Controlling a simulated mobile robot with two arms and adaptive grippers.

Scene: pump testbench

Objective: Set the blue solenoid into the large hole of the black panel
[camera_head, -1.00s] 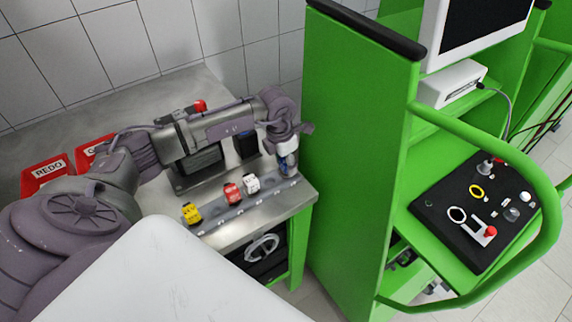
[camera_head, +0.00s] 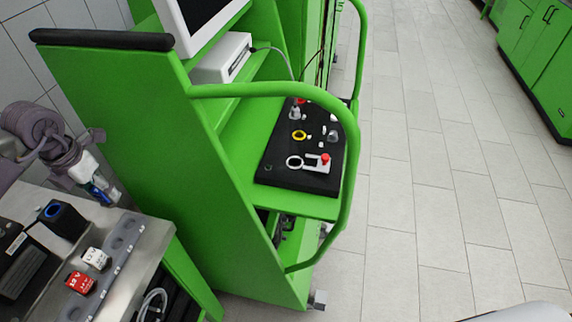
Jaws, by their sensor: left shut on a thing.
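My left gripper (camera_head: 90,177) is at the left edge, above the back of the steel bench, pointing down. It is shut on the blue solenoid (camera_head: 100,193), a small blue part mostly hidden by the fingers. The black panel (camera_head: 262,172) lies on a green shelf of the cart, to the right of the gripper and well apart from it. A white ring (camera_head: 290,166), a yellow ring (camera_head: 299,135) and a red knob show on it. I cannot tell clearly which spot is the large hole. My right gripper is not in view.
Red (camera_head: 80,283) and white (camera_head: 96,259) blocks and a black box with a blue ring (camera_head: 63,219) are on the bench. The tiled floor at right is clear.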

